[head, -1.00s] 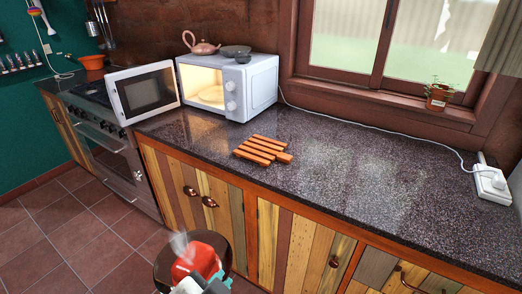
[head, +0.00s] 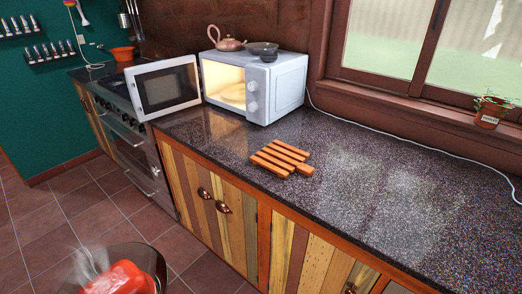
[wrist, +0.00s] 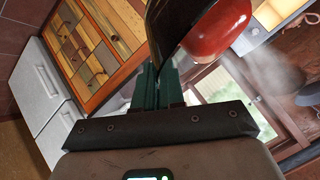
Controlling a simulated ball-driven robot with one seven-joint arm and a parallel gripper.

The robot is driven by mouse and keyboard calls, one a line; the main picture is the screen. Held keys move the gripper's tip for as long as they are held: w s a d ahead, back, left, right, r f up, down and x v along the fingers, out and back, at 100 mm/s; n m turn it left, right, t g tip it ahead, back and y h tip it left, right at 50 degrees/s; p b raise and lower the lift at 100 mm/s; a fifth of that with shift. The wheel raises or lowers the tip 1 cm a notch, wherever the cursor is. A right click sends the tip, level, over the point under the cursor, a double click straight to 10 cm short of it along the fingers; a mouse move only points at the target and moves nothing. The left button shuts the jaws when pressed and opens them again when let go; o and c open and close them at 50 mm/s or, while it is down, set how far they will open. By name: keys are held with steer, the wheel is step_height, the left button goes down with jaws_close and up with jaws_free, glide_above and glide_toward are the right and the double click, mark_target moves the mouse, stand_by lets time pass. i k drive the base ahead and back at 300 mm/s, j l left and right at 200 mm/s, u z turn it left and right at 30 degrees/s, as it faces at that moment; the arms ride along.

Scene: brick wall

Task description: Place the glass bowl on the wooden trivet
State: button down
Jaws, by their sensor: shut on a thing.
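The glass bowl (head: 120,250), dark and see-through, is at the bottom left of the head view, away from the counter. It holds a glossy red thing (head: 122,280), and white wisps rise from it. In the wrist view the bowl (wrist: 172,32) is at the top, with the red thing beside its dark wall. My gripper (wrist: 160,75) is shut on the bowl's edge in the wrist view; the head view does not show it. The wooden trivet (head: 283,160), made of orange-brown slats, lies bare on the counter near its front edge.
The dark speckled counter (head: 370,210) is clear to the right of the trivet. A white cord runs along the wall.

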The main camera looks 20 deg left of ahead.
mark_target(279, 155)
steer(key=i+l, duration=0.15)
steer(key=i, duration=0.4)
steer(key=i+l, duration=0.15)
steer(key=i, duration=0.4)
steer(key=i+l, duration=0.2)
steer(key=i, duration=0.35)
